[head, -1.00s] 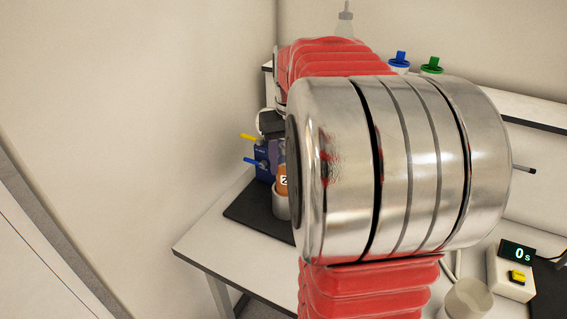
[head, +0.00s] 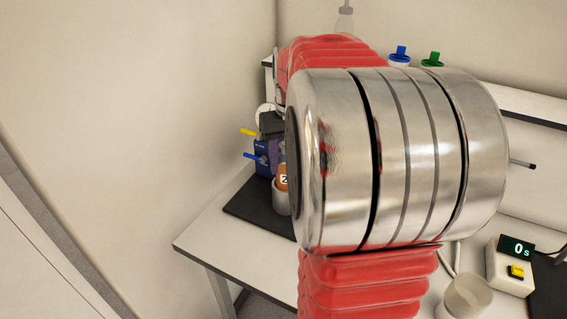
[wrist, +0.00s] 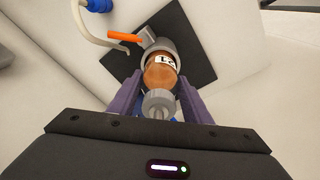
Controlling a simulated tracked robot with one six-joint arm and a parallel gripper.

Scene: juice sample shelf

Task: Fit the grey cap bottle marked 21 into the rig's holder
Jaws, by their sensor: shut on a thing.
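The amber bottle (wrist: 160,75) with the grey cap (wrist: 158,103) is between the purple fingers of my gripper (wrist: 158,88), which is shut on it. Its white label is only partly readable in the wrist view. In the head view the bottle (head: 282,176) shows a "2", with the rest hidden by my arm. The grey round holder (wrist: 166,46) shows around the far end of the bottle in the wrist view. In the head view the bottle's lower part is behind the holder's rim (head: 280,202), apparently inside it. How deep it sits I cannot tell.
The blue rig body (head: 263,160) has a yellow and a blue lever on its left. An orange lever (wrist: 125,36) is near the holder. A black mat (head: 242,206) lies beneath. A timer (head: 512,265) reads 0, with a pale cup (head: 467,296) nearby.

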